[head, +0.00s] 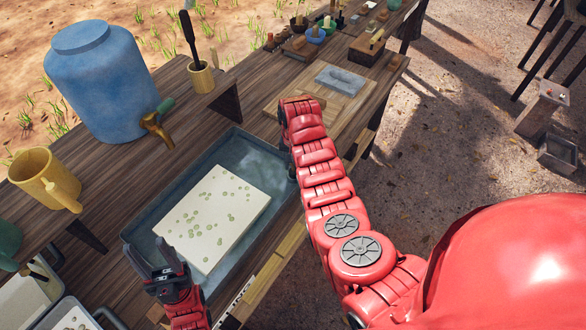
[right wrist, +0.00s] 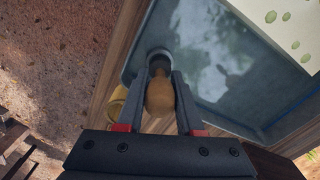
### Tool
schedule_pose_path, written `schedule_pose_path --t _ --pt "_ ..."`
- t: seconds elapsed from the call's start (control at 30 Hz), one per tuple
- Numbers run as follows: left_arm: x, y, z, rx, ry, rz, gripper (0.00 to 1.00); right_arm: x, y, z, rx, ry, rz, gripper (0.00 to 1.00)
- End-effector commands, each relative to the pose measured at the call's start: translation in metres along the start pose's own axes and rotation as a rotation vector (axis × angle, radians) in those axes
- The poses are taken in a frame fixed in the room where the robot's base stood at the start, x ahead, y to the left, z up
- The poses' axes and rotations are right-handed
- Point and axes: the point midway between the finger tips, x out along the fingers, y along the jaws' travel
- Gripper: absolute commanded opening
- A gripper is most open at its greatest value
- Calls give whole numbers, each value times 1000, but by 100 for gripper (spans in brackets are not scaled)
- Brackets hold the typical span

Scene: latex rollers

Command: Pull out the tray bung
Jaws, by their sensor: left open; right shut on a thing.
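The blue-grey tray (head: 262,155) lies on the wooden bench with a cream, green-spotted slab (head: 213,215) in it. In the right wrist view the bung (right wrist: 160,96) is a rounded tan knob with a dark collar, at a pale ring by the tray's edge (right wrist: 200,62). My right gripper (right wrist: 163,76) is shut on the bung, one finger on each side. I cannot tell how deep the bung sits. In the head view my arm hides the bung. My left gripper (head: 167,262) is open and empty over the tray's near left corner.
A blue barrel (head: 100,85) with a brass tap and a yellow mug (head: 45,180) stand left of the tray. A wooden board (head: 330,95) with a grey block lies beyond it. A yellow object (right wrist: 116,104) sits beside the bung.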

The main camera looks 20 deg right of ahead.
Motion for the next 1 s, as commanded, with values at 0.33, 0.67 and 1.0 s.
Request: schedule_pose_path --t 0.33,0.67,1.0 --pt "12 -1 -2 0 0 0 50 -19 0 0 0 -2 0 0" --pt "22 -1 -4 0 0 0 50 -37 0 0 0 1 -1 0" --pt "27 -1 -5 0 0 0 50 -50 0 0 0 0 -1 0"
